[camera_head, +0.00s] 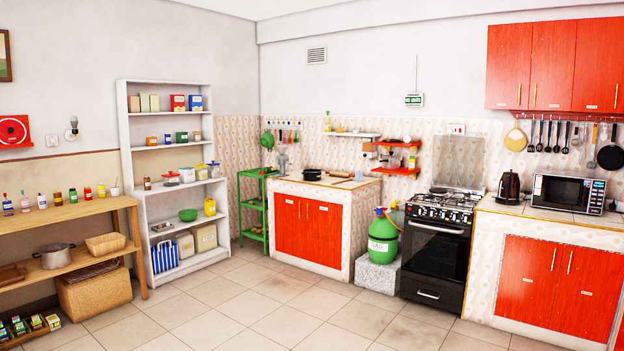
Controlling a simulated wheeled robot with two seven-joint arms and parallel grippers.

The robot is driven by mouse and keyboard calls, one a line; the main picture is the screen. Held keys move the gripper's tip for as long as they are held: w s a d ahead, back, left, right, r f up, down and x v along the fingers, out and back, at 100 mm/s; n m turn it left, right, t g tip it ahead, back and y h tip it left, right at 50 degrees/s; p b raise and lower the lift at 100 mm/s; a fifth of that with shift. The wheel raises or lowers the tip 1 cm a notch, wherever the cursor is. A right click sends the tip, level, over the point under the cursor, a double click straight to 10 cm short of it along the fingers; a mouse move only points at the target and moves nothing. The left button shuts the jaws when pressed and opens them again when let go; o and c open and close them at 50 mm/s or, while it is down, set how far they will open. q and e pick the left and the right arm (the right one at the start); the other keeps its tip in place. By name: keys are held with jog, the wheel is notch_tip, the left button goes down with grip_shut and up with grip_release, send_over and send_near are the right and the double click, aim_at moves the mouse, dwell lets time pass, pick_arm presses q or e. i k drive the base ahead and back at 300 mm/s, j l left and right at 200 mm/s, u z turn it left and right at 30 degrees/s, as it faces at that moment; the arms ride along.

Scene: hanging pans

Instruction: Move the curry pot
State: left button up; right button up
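A grey metal pot (55,256) with side handles stands on the middle shelf of the wooden rack at the left. A dark low pot or pan (312,175) sits on the counter left of the stove. I cannot tell from the picture which of these is the curry pot. Neither of my grippers is in view, and no part of my arms shows.
The wooden rack (120,199) also holds a basket (105,244) beside the grey pot. A black stove (437,255) and a green gas cylinder (383,240) stand right of centre. The tiled floor (270,310) is clear.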

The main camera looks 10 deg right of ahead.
aim_at(311, 174)
jog(key=i, duration=9.1)
jog(key=i+j+z, duration=0.2)
jog(key=k+j, duration=0.05)
jog(key=k, duration=0.05)
